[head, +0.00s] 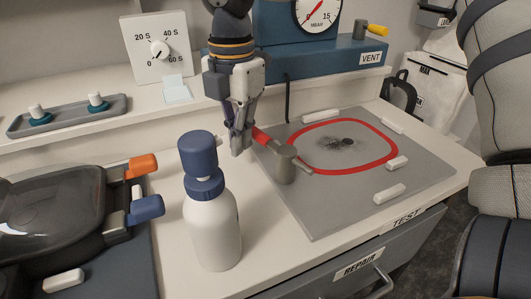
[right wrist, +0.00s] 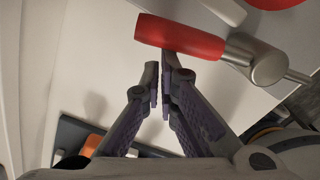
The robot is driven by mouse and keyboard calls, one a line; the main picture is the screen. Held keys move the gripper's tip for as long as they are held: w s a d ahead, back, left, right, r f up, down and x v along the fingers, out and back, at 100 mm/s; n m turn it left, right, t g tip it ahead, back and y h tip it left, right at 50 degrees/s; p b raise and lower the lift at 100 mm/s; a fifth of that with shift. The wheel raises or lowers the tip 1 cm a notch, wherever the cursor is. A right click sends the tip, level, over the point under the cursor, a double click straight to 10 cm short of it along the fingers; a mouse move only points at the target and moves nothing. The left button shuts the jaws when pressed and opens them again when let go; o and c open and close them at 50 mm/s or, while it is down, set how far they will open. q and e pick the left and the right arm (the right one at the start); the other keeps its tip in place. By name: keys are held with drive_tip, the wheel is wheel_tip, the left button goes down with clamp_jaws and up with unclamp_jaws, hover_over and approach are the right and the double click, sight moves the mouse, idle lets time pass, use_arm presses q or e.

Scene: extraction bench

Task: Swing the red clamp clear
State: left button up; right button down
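The red clamp (head: 263,136) has a red handle and a grey metal head (head: 283,164) at the left edge of the grey test plate. Its handle points back and left, towards my right gripper (head: 238,145). The gripper hangs down just left of the handle's end, with its fingers close together and nothing visible between them. In the right wrist view, the red handle (right wrist: 180,36) lies just beyond the fingertips (right wrist: 162,68), and one tip overlaps its edge. I cannot tell whether they touch. My left gripper is not in view.
A white bottle with a blue cap (head: 212,220) stands in front of the gripper. The grey plate (head: 320,205) carries a red ring (head: 343,171) and several white blocks. A dark device with orange and blue latches (head: 60,215) sits at the left. A blue vent unit (head: 310,62) stands behind.

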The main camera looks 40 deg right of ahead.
wheel_tip(320, 180, up, 8)
drive_tip(key=shift+s+p, duration=0.35)
drive_tip(key=shift+s, duration=0.1)
idle(0.3)
